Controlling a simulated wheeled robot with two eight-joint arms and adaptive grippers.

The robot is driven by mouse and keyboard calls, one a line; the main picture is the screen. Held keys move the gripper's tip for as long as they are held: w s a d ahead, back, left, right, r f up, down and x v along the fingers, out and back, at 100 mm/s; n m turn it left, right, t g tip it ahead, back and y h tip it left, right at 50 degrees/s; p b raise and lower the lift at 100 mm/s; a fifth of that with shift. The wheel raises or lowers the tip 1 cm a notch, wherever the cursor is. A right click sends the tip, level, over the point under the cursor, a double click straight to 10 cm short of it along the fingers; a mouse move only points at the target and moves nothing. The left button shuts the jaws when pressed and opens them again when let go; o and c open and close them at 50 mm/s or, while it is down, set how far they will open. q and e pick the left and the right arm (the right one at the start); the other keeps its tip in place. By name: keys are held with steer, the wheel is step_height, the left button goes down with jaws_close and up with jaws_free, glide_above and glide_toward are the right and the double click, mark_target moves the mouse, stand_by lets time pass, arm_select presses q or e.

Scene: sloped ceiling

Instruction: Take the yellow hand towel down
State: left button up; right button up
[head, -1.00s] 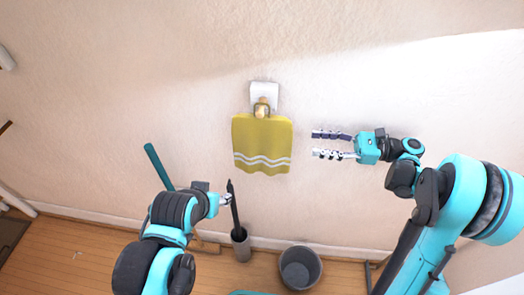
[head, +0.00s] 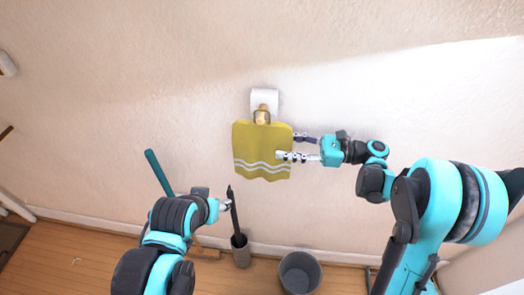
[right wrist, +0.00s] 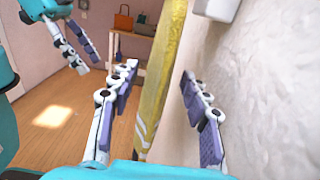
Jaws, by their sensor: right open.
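The yellow hand towel (head: 255,145) with white wavy stripes hangs on the wall from a small wooden peg on a white plate (head: 265,98). My right gripper (head: 287,147) is open at the towel's right edge, one finger in front of the cloth and the other partly hidden behind it. In the right wrist view, the towel (right wrist: 158,75) hangs edge-on between the two spread fingers, with gaps beside it. My left gripper (head: 226,204) is low and left of the towel; in the right wrist view its two fingers (right wrist: 78,45) stand apart, empty.
A dark-handled brush in a grey holder (head: 241,252) and a grey bin (head: 300,272) stand on the floor below. A teal handle (head: 158,172) leans at the left. In the right wrist view, a bench with bags (right wrist: 123,22) stands far off. The wall around the towel is clear.

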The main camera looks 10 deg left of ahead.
mark_target(287, 144)
steer(key=shift+c, duration=0.4)
jaws_close()
steer(key=shift+r, duration=0.1)
steer(key=shift+r+p, duration=0.95)
steer(key=shift+r, duration=0.4)
steer(key=shift+s, duration=1.55)
steer(key=shift+s+b, duration=0.35)
steer(key=shift+s, duration=2.35)
steer(key=shift+f, duration=0.1)
